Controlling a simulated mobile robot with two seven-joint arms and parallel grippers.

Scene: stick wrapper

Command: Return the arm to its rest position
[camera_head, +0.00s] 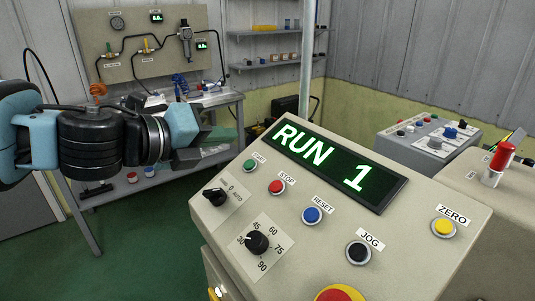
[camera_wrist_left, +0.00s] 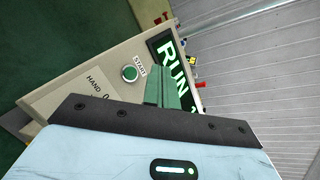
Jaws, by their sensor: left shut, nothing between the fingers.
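My left arm comes in from the left in the head view, stretched level in front of the workbench. Its gripper (camera_head: 203,147) is just left of the control panel (camera_head: 420,207), apart from it and near the green START button (camera_head: 250,165). In the left wrist view the gripper's fingers (camera_wrist_left: 165,80) are together with nothing between them. The START button (camera_wrist_left: 130,74) shows just left of the fingers there. The panel's display (camera_head: 335,165) reads "RUN 1" in green. My right gripper is in neither view.
The panel also has a red STOP button (camera_head: 276,187), a blue RESET button (camera_head: 312,215), a black JOG button (camera_head: 358,252), a yellow ZERO button (camera_head: 443,227) and two black knobs. A workbench (camera_head: 226,97) stands behind my arm. Green floor is open at lower left.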

